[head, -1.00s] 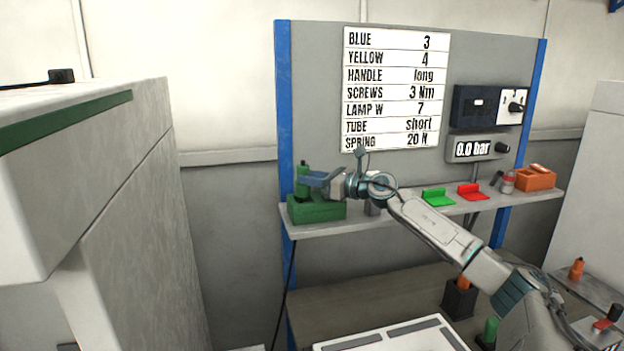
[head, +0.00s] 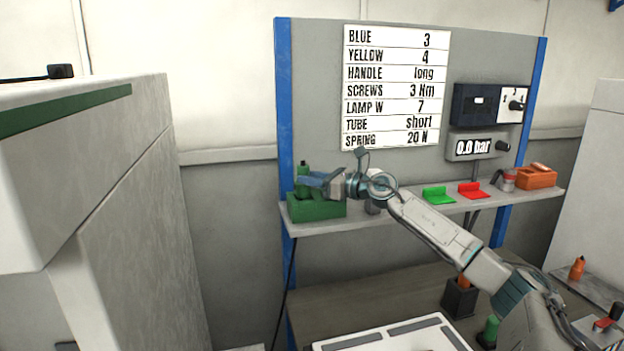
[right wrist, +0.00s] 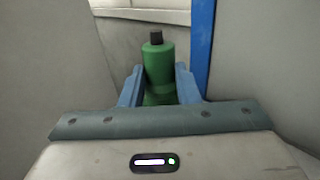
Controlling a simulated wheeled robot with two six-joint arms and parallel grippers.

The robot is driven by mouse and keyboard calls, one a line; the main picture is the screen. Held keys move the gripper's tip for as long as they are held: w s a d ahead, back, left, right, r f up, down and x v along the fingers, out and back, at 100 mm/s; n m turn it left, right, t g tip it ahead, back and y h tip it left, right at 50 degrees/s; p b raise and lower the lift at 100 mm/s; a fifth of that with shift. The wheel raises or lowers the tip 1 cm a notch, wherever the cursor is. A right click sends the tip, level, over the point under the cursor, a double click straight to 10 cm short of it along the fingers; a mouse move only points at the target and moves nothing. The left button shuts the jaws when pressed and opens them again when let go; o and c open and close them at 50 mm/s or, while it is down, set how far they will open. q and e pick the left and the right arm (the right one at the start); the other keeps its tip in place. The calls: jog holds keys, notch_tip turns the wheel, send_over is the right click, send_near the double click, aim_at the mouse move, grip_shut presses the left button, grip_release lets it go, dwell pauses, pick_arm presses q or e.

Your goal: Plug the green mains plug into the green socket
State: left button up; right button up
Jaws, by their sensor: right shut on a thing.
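My right gripper (head: 306,181) reaches in from the right over the left end of the shelf. It is shut on the green mains plug (head: 303,169), which stands upright. In the right wrist view the plug (right wrist: 158,65) is a green cylinder with a dark top, between the two blue fingers. The green socket (head: 325,209) is a green block on the shelf's left end. The plug is at the socket's left part; the fingers hide its lower end, so I cannot tell how deep it sits. My left gripper is not in view.
The shelf (head: 400,212) also bears a green piece (head: 438,195), a red piece (head: 473,190) and an orange box (head: 537,178) to the right. A blue post (head: 284,110) stands close to the socket. A large pale cabinet (head: 140,190) fills the left.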

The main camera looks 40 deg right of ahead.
jog(key=shift+f+b, duration=1.1)
jog(key=shift+f, duration=0.1)
